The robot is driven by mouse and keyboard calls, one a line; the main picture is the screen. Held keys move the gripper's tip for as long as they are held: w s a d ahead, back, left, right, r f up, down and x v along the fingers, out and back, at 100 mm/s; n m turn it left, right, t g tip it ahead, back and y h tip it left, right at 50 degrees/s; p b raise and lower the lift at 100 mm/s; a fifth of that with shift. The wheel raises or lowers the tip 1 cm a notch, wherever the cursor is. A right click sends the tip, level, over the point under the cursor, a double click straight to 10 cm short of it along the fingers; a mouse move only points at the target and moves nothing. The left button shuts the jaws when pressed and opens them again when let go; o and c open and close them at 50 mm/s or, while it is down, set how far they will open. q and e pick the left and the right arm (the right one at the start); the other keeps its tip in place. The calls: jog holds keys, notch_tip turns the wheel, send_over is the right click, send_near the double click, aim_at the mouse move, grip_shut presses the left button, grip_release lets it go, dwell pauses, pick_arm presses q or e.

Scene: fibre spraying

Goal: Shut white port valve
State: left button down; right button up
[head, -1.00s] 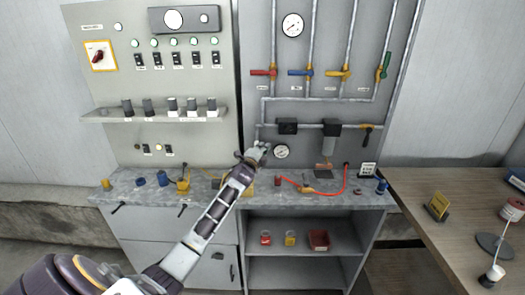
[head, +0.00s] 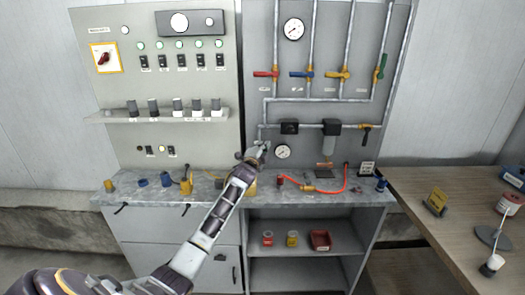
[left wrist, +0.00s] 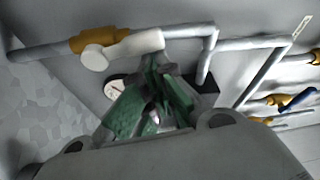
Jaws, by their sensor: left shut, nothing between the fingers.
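The white port valve shows in the left wrist view as a white lever (left wrist: 135,47) on an orange valve body (left wrist: 92,40), set on a grey pipe. The lever lies roughly along the pipe. My left gripper (left wrist: 155,66) is shut and empty, its green-padded fingertips just below the lever's free end in that view; I cannot tell whether they touch it. In the head view my left gripper (head: 262,149) is at the lower left of the pipe panel and hides most of this valve. My right gripper is not in view.
A gauge (head: 282,152) is right beside my left gripper. Red (head: 264,73), blue (head: 301,74), yellow (head: 338,75) and green (head: 381,66) valve levers are higher up. A red hose (head: 330,190) lies on the grey worktop (head: 222,190). A wooden table (head: 455,235) stands at right.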

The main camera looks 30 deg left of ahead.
aim_at(255, 144)
pick_arm(q)
jog(key=a+n+y+b, duration=0.1)
jog(key=n, duration=0.2)
jog(key=s+a+n+t+b, duration=0.1)
jog(key=n, duration=0.2)
jog(key=s+a+n+y+b, duration=0.1)
jog(key=n+b, duration=0.1)
jog(key=n, duration=0.1)
jog(key=shift+a+f+y, duration=0.25)
jog(key=shift+a+y, duration=0.05)
jog(key=shift+a, duration=0.05)
jog(key=a+n, duration=0.1)
jog(key=s+f+n+y, duration=0.1)
jog(key=shift+a+n, duration=0.4)
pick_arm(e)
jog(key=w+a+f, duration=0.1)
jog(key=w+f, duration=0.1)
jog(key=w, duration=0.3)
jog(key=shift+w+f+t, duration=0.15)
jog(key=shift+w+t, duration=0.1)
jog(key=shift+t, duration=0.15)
pick_arm(q)
jog(key=shift+r, duration=0.2)
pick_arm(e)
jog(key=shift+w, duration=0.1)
